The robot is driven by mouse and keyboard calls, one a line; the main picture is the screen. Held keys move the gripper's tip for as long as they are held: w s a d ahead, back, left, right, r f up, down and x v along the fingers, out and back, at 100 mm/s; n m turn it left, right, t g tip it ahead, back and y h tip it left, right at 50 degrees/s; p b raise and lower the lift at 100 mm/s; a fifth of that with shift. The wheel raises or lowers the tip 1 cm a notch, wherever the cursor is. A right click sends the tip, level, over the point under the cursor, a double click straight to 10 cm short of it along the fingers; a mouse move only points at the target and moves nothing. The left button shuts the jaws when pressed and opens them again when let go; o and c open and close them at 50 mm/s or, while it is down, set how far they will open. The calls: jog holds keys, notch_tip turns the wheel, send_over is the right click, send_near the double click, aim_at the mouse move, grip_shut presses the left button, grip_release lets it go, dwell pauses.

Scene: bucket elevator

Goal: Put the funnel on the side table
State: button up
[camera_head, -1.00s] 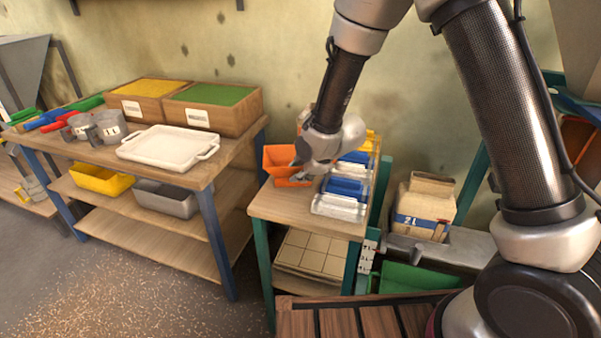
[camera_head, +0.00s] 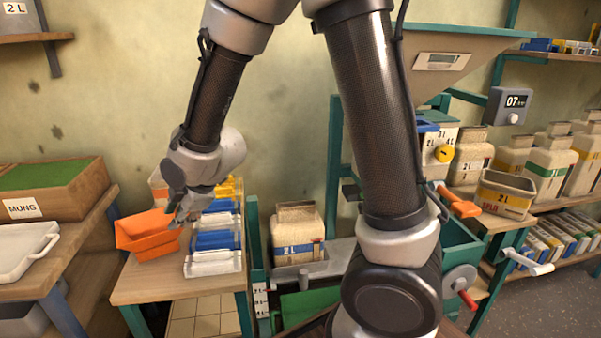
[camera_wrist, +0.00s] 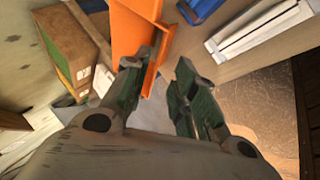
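An orange, open-topped, slope-sided piece (camera_head: 146,228), which looks like the funnel, is at the left end of the small wooden table (camera_head: 150,284) with green legs, probably the side table. It seems to rest there, tilted a little; its underside is hidden. My gripper (camera_head: 180,217) is at its right side, low over the table. In the wrist view, the fingers of my gripper (camera_wrist: 170,80) are apart with a gap between them. The orange wall (camera_wrist: 132,30) and its rim are beside the left finger, with the rim reaching into the gap. Contact is unclear.
Blue and white scoops or trays (camera_head: 214,243) stand close to the right of my gripper on the same table. A white tray (camera_head: 22,250) is on the bench at left. A paper bag (camera_head: 298,236) stands right of the table, by the green elevator frame (camera_head: 335,160).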

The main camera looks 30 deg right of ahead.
jog(key=s+d+r+m+h, duration=0.1)
jog(key=s+d+r+m, duration=0.3)
jog(key=d, duration=0.5)
jog(key=s+d+r+m+h, duration=0.1)
jog(key=s+d+r+m, duration=0.2)
jog(key=d+r+m, duration=0.35)
jog(key=s+d+r+m+g+h, duration=0.1)
jog(key=s+d+r+m, duration=0.1)
jog(key=s+d+m, duration=0.2)
jog(key=s+d+r+m+g+h, duration=0.1)
jog(key=s+d+r+m, duration=0.2)
jog(key=s+d, duration=0.6)
jog(key=s+m, duration=0.1)
jog(key=s, duration=0.2)
jog(key=shift+s+d+m, duration=0.15)
jog(key=shift+d+m, duration=0.15)
jog(key=shift+m, duration=0.05)
